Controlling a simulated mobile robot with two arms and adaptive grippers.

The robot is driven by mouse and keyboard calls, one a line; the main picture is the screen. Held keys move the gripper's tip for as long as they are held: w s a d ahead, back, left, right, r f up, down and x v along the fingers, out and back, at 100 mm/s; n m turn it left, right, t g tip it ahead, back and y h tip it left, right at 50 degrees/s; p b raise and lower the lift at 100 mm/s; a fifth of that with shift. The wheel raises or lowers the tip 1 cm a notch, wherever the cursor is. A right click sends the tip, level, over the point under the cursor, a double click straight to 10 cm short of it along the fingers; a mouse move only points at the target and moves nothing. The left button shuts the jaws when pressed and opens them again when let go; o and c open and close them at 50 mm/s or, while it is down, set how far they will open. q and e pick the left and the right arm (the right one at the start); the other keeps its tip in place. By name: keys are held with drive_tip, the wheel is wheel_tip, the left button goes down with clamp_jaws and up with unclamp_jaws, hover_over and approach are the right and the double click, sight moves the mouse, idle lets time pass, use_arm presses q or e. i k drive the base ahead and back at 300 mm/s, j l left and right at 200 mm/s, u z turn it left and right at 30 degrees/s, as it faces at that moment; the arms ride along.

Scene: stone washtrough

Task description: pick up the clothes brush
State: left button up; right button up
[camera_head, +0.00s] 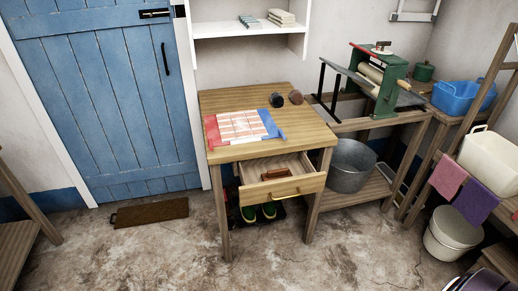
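A small wooden table (225,99) stands in the middle with its drawer (297,187) pulled open. A brown wooden object (276,174) lies in the drawer. It looks like the clothes brush, but it is too small to make out bristles. The drawer's front partly hides the inside. Neither of my grippers shows in the head view.
A checked cloth with red and blue ends (240,127) and two dark round objects lie on the table. Green shoes (259,212) sit below the drawer. A metal tub (351,166) and a green mangle (386,84) stand right. The floor in front is clear.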

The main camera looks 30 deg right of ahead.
sight(276, 174)
drive_tip(key=l+u, duration=0.45)
drive_tip(key=l, duration=1.3)
